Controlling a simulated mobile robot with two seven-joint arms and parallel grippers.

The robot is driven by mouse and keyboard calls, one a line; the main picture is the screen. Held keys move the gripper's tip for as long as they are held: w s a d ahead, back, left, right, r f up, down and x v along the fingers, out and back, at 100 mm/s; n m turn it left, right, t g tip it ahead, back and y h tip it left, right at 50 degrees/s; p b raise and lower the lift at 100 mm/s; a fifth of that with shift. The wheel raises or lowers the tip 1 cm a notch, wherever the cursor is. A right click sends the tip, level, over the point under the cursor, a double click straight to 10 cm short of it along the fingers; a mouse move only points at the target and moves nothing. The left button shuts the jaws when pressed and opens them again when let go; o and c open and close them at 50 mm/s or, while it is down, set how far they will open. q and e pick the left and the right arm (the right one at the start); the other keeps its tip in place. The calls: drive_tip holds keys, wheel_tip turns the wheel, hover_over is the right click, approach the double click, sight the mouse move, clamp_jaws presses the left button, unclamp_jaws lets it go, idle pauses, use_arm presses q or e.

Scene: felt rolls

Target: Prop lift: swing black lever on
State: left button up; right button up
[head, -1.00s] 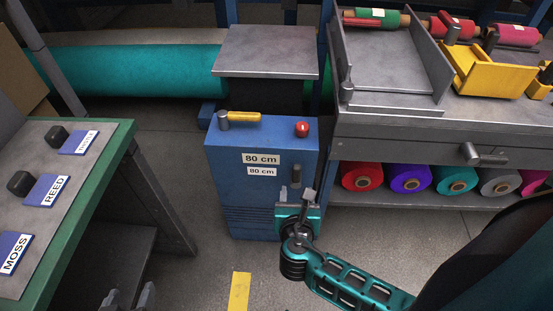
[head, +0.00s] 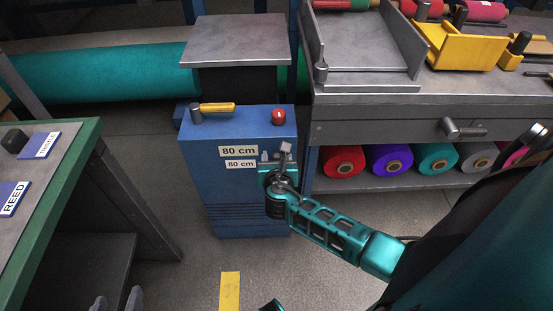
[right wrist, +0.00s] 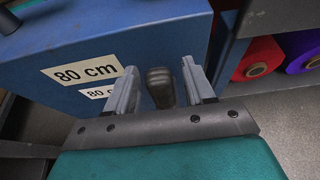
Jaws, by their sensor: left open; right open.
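The black lever (right wrist: 160,82) shows in the right wrist view on the front of the blue lift cabinet (head: 195,165). It stands between the two fingers of my right gripper (right wrist: 160,88), with visible gaps, so the gripper is open around it. In the head view my right gripper (head: 275,154) is at the cabinet's right front, below the red knob (head: 278,117), and it hides the lever. My left gripper (head: 117,302) shows only its grey fingertips at the bottom edge, open and empty, away from the cabinet.
A yellow-handled lever (head: 216,107) lies on the cabinet's top, before the grey lift platform (head: 235,42). Two "80 cm" labels (head: 238,151) are on its front. A workbench (head: 390,122) with felt rolls (head: 344,161) below stands close right. A green-edged table (head: 80,160) stands left.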

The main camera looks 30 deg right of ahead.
drive_tip(key=shift+c, duration=0.2)
clamp_jaws()
idle(0.4)
